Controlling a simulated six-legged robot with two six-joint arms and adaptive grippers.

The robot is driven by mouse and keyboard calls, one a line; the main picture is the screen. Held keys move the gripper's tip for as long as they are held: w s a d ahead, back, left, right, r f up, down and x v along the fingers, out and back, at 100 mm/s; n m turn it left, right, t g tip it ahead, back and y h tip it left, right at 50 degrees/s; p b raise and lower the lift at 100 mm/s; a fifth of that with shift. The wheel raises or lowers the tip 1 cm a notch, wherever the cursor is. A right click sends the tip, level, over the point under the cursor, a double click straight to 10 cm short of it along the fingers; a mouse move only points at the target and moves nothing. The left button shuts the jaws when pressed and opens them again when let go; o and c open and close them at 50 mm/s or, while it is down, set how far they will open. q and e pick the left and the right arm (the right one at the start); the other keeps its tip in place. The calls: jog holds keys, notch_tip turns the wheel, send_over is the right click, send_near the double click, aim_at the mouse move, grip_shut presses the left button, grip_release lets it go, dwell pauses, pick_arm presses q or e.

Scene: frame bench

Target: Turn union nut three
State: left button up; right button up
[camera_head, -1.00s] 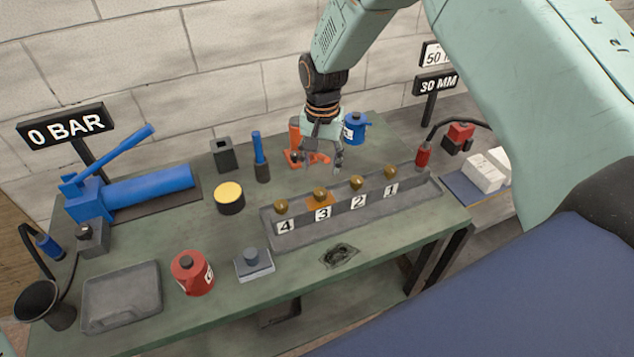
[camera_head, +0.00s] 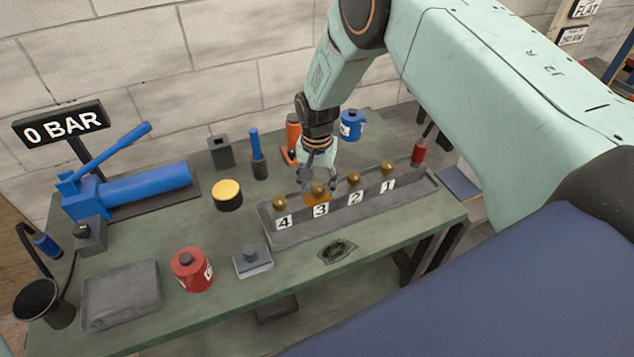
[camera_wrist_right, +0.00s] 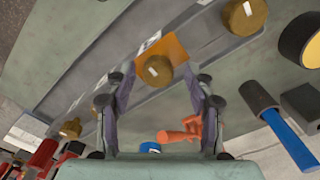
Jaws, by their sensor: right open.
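Union nut three (camera_head: 318,189) is a brass knob on an orange patch, behind the label 3 on the grey rack (camera_head: 350,213). In the right wrist view the nut (camera_wrist_right: 157,70) lies ahead of and between my spread fingers. My right gripper (camera_head: 318,184) is open and empty, close behind and above nut three; I cannot tell whether it touches. Nut four (camera_head: 279,202) is to its left; nut two (camera_head: 353,178) and nut one (camera_head: 387,168) are to its right. My left gripper is not in view.
A blue hand pump (camera_head: 140,186) stands at the left by the 0 BAR sign (camera_head: 60,121). A yellow-topped tin (camera_head: 227,194), a blue-handled tool (camera_head: 257,152) and an orange tool (camera_head: 292,138) stand behind the rack. A red can (camera_head: 191,270) and grey tray (camera_head: 121,294) are in front left.

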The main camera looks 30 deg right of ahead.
jog(key=shift+d+f, duration=0.15)
jog(key=shift+d, duration=0.05)
jog(key=shift+c, duration=2)
jog(key=shift+s+a, duration=0.1)
jog(key=shift+s, duration=0.05)
jog(key=shift+c, duration=1.4)
jog(key=c, duration=0.3)
grip_shut()
